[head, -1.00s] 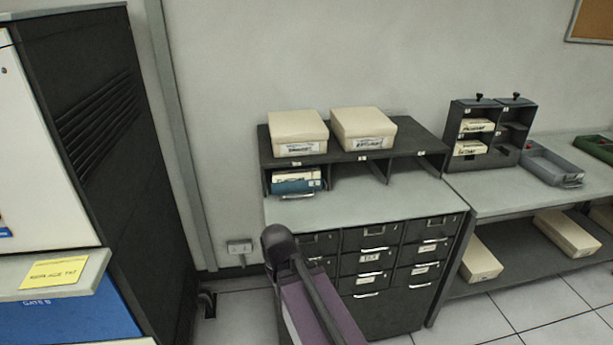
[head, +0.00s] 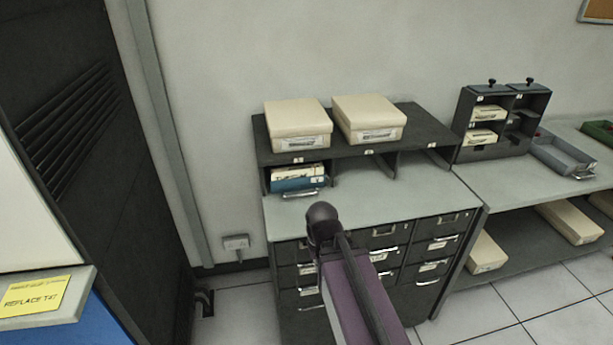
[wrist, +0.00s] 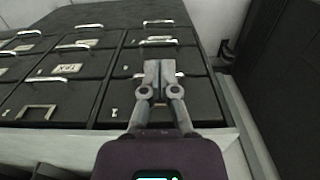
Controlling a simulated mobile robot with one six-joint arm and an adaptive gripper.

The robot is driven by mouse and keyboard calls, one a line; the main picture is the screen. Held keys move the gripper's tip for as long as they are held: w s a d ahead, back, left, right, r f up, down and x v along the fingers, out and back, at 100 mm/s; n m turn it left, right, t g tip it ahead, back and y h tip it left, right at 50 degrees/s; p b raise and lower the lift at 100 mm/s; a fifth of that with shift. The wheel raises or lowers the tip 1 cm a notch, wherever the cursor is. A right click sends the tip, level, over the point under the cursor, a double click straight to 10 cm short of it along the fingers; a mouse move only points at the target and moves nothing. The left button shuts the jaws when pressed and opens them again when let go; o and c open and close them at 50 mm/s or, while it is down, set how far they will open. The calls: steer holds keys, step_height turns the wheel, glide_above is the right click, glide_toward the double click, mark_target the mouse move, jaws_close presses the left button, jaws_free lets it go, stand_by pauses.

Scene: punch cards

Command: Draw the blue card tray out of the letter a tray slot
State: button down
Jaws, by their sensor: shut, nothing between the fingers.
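The blue card tray (head: 299,184) sits in the leftmost slot of the dark shelf unit on top of the cabinet. It holds cream cards, and its metal handle faces out over the grey top. The slot (head: 267,177) has a small white label above it, too small to read. My gripper shows in the wrist view (wrist: 160,70), shut and empty, in front of the dark drawer fronts. In the head view my arm reaches up in front of the cabinet, below the tray; the gripper fingers are not visible there. The tray is not visible in the wrist view.
Two cream boxes (head: 298,126) (head: 369,119) stand on the shelf unit, whose other slots look empty. The grey cabinet top (head: 385,196) is clear. Drawer handles (wrist: 76,46) jut from the cabinet. A tall dark cabinet (head: 85,150) stands at left, and a bench (head: 500,189) at right.

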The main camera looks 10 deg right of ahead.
steer(key=shift+d, duration=0.25)
steer(key=t+p, duration=0.6)
steer(key=p, duration=0.3)
glide_toward(300, 191)
steer(key=s+v, duration=0.1)
steer(key=v, duration=0.3)
steer(key=shift+a+f+b, duration=0.15)
steer(key=shift+a+b, duration=0.1)
steer(key=shift+b, duration=0.05)
steer(key=shift+f, duration=0.15)
steer(key=shift+b+x, duration=4.7)
steer(key=shift+x, duration=0.65)
steer(key=shift+w, duration=0.2)
steer(key=shift+s, duration=0.3)
